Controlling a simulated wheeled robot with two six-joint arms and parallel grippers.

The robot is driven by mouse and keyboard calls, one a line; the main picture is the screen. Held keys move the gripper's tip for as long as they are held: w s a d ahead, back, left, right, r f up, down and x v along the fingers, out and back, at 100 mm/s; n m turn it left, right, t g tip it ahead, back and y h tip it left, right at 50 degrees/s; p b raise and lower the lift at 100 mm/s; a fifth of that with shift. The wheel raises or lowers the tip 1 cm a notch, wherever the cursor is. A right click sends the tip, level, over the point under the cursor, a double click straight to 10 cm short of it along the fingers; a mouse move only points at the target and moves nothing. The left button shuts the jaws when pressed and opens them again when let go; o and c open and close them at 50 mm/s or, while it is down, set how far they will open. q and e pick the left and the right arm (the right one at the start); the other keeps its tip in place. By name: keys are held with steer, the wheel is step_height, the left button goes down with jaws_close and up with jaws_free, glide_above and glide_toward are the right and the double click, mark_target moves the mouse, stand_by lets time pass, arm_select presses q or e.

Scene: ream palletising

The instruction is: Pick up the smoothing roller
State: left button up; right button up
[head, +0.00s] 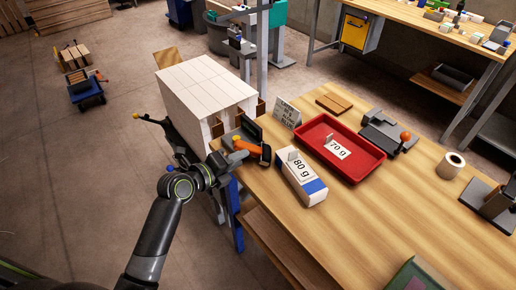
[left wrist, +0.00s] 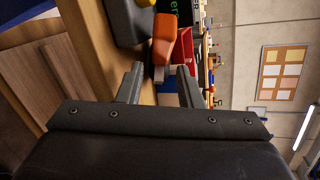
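The smoothing roller, with an orange handle (head: 246,146) and dark parts beside it, lies at the left edge of the wooden table (head: 345,215). My left gripper (head: 229,157) is at that edge, right by the handle. In the left wrist view the two fingers of the gripper (left wrist: 160,72) stand apart, with the orange handle (left wrist: 172,40) just ahead of and between their tips. I cannot tell whether a finger touches it. A dark grey part (left wrist: 127,22) shows beside the handle. My right gripper is not in view.
A tall stack of white reams (head: 205,90) stands just behind the gripper. A white and blue "80 g" pack (head: 300,178) and a red "70 g" tray (head: 360,165) are to the right. A dark tool with an orange knob (head: 385,132) and a tape roll (head: 450,165) stand farther right.

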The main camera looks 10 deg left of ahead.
mark_target(252, 153)
arm_select(q)
steer(key=shift+w+d+f, duration=0.15)
steer(key=shift+w+d, duration=0.1)
steer(key=shift+w, duration=0.15)
steer(key=shift+w+d+p, duration=0.25)
steer(key=shift+w+p, duration=0.2)
steer(key=shift+p, duration=0.05)
steer(key=p+x, duration=0.1)
steer(key=x, duration=0.2)
steer(key=shift+w+d+f+p, duration=0.25)
steer(key=shift+w+f+p, duration=0.05)
steer(key=shift+w, duration=0.2)
jaws_close()
